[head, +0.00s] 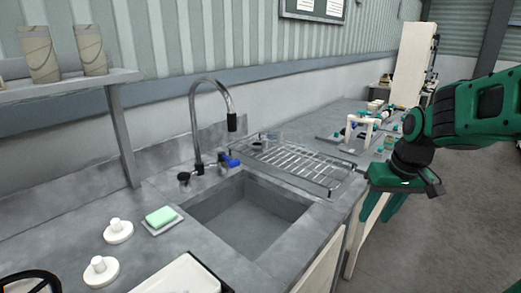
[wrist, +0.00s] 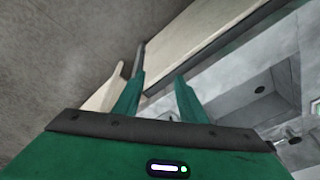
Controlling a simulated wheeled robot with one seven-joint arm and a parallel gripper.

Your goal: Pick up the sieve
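I cannot clearly make out a sieve in either view. A small grey round item (head: 273,136) sits at the back of the wire drying rack (head: 300,165); it is too small to tell what it is. My gripper (head: 382,206) is off the right front edge of the counter, beside the right end of the rack, with its green fingers pointing down. In the wrist view my gripper (wrist: 158,95) has its two fingers apart, with nothing seen held between them.
The sink (head: 250,215) and tall tap (head: 208,120) are left of the rack. A green sponge (head: 160,216), white knobbed discs (head: 118,231) and a black ring (head: 30,279) are on the near counter. A white frame (head: 365,124) and small items stand farther back. Floor is clear at right.

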